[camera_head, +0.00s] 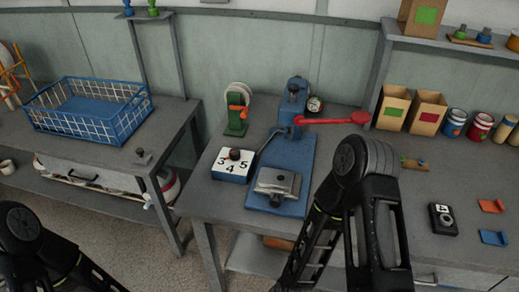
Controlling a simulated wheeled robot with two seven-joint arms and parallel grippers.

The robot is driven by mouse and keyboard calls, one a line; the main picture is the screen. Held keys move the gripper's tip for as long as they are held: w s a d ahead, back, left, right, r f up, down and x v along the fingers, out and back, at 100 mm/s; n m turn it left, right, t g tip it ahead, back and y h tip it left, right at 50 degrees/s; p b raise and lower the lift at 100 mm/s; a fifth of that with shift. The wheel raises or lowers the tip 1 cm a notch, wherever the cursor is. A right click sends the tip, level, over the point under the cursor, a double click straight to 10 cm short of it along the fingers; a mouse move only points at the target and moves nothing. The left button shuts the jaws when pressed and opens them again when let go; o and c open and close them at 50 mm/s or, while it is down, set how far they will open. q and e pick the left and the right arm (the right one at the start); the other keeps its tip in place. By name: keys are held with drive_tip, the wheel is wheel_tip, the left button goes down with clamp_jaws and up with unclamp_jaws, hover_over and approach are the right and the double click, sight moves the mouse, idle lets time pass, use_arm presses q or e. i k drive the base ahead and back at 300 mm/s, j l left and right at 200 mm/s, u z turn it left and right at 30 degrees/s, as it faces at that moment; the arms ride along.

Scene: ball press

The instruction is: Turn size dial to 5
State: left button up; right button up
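The size dial is a small white-topped box with blue sides (231,165) on the middle workbench, left of the blue press (292,150). The figures 3, 4 and 5 show on its top. A dark round knob (235,154) sits at the back of the top; I cannot tell which figure it points to. My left arm shows only as a black joint and links at the bottom left. My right arm rises in front of the bench, right of the press, apart from the dial. Neither gripper's fingers show.
The press has a red-knobbed lever (325,121) reaching right and a metal block (277,184) in front. A green device with an orange handle (237,110) stands behind the dial. A blue wire basket (88,108) sits on the left bench. Cardboard boxes and cans line the back right.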

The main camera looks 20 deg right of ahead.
sight(235, 154)
drive_tip(key=z, duration=1.6)
drive_tip(key=k+j, duration=0.2)
drive_tip(key=j, duration=0.15)
drive_tip(key=k+j, duration=0.25)
drive_tip(key=j, duration=0.1)
